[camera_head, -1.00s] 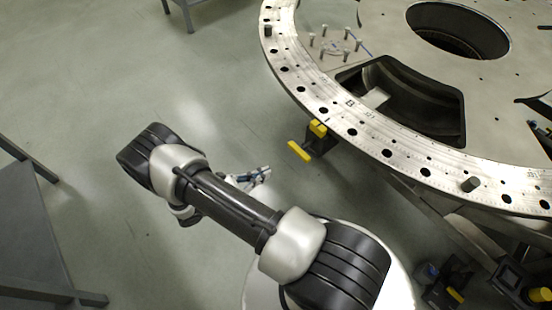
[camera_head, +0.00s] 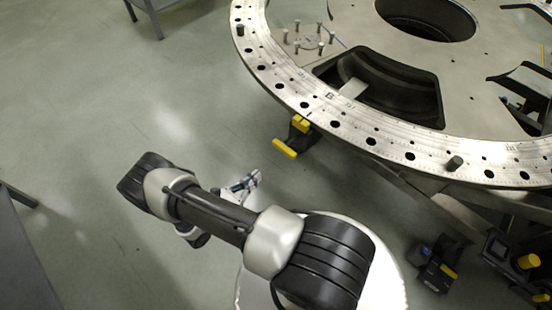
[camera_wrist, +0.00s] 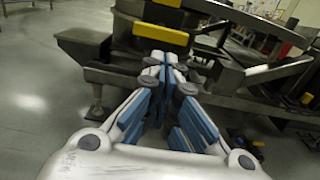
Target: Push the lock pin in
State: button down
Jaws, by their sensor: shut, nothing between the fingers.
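A black bracket (camera_head: 297,136) with a yellow block (camera_head: 301,123) on top and a yellow bar (camera_head: 284,148) at its front sits at the near rim of the round metal turret plate (camera_head: 320,107). It looks like the lock; I cannot make out the pin itself. In the wrist view, a yellow bar (camera_wrist: 160,33) on a dark part lies just beyond my gripper (camera_wrist: 165,60). My gripper also shows in the head view (camera_head: 256,176), left of and below the bracket, apart from it. Its fingers are together and empty.
The plate has a large central hole, dark openings and several upright pegs. Dark frame beams (camera_wrist: 110,75) stand under it. Another black unit with yellow (camera_head: 437,265) is at lower right. A grey table (camera_head: 20,260) is at left. The floor between is clear.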

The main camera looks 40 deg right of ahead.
aim_at(283, 152)
jog(key=d+b, duration=0.1)
jog(key=d, duration=1)
jog(key=shift+w, duration=0.45)
jog(key=shift+d+b, duration=0.1)
jog(key=shift+b, duration=0.2)
jog(key=d, duration=0.3)
jog(key=shift+w+d+b, duration=0.15)
jog(key=shift+d+b, duration=0.15)
jog(key=shift+d, duration=0.1)
jog(key=shift+a, duration=0.2)
jog(key=s+a, duration=0.1)
jog(key=a, duration=1.3)
jog(key=shift+p, duration=0.4)
jog(key=shift+d, duration=0.1)
